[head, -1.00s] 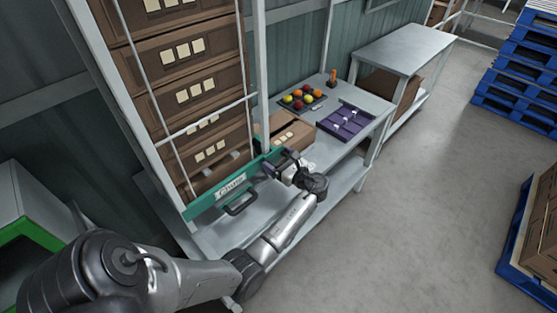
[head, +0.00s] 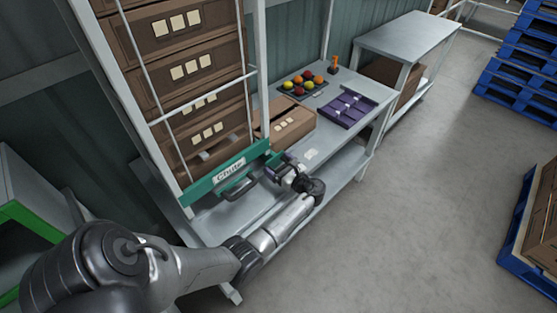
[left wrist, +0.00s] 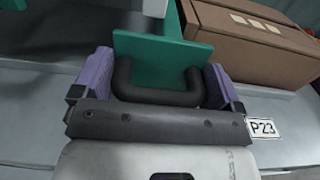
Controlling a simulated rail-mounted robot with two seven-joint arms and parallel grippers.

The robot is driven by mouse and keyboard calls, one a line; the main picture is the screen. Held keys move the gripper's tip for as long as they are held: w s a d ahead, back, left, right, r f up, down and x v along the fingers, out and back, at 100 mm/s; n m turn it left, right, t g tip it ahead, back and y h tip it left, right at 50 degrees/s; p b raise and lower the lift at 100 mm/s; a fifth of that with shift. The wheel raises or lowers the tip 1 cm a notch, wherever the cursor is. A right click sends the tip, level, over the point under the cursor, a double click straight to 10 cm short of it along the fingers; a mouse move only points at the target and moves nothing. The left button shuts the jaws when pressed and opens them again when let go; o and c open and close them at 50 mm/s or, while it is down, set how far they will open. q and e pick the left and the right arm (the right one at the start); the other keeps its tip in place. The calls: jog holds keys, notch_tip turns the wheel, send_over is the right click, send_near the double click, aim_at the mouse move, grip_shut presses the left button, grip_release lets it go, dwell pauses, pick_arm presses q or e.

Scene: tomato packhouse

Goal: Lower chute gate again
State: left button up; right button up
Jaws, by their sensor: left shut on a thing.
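The chute gate (head: 205,187) is a green board with a white "Chute" label and a dark handle (head: 238,190). It lies across the foot of the stack of cartons. My left gripper (head: 268,174) is at the gate's right part. In the left wrist view its purple fingers (left wrist: 158,88) stand on either side of a dark U-shaped handle (left wrist: 160,98), with the green board (left wrist: 150,50) behind it. The gripper is shut on this handle. My right gripper is in neither view.
Brown cartons (head: 170,62) are stacked in the chute frame. An open carton (head: 290,127) stands on the bench beside the gate, near a P23 card (left wrist: 262,128). A fruit tray (head: 303,88) and a purple crate (head: 347,108) are farther right. Grey floor (head: 420,200) is clear.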

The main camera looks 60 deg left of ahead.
pick_arm(q)
jog(key=shift+f, duration=0.35)
jog(key=o, duration=1)
jog(key=shift+c, duration=0.2)
jog(key=shift+r, duration=0.1)
jog(key=shift+w+d, duration=0.1)
jog(key=shift+d, duration=0.2)
jog(key=v, duration=1.3)
jog(key=shift+d, duration=0.15)
jog(key=shift+p, duration=0.3)
